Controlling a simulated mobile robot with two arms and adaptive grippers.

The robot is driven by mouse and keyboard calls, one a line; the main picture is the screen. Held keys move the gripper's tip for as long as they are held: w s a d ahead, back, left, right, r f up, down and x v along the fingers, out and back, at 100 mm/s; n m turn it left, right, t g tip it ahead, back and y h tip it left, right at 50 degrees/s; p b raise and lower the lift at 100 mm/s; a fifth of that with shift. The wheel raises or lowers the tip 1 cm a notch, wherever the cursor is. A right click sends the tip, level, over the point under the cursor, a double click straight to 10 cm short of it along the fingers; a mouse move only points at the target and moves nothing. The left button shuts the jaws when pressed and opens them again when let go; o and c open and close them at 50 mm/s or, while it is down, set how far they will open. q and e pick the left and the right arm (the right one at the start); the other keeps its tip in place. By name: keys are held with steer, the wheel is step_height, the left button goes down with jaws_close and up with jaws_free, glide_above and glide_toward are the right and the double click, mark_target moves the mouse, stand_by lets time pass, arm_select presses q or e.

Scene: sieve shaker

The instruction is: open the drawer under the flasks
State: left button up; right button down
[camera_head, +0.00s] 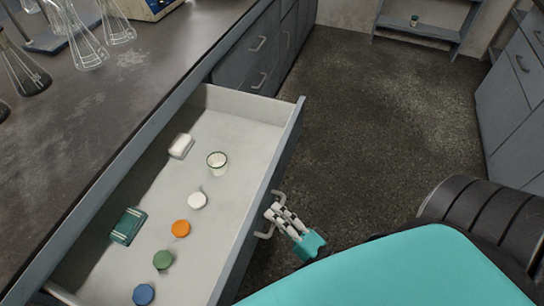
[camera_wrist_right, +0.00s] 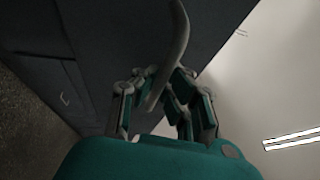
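The drawer (camera_head: 255,112) under the bench top with the flasks (camera_head: 85,45) is pulled well out, and its inside shows. Its handle (camera_head: 271,205) is on the front panel. My right gripper (camera_head: 277,211) is at this handle. In the right wrist view the handle (camera_wrist_right: 179,35) runs between the fingers of my right gripper (camera_wrist_right: 160,82), which look closed around it. The exact finger contact is partly hidden. My left gripper is not in view.
The drawer holds a small glass cup (camera_head: 217,163), several coloured round caps such as an orange one (camera_head: 181,228), a white block (camera_head: 181,146) and a green box (camera_head: 128,226). Open floor (camera_head: 375,110) lies to the right, with grey cabinets (camera_head: 510,95) beyond.

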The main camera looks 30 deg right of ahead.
steer(key=shift+s+f, duration=0.1)
steer(key=shift+f, duration=0.2)
steer(key=c, duration=1.5)
jaws_free()
steer(key=shift+o, duration=0.5)
steer(key=shift+r, duration=0.15)
steer(key=v, duration=1.2)
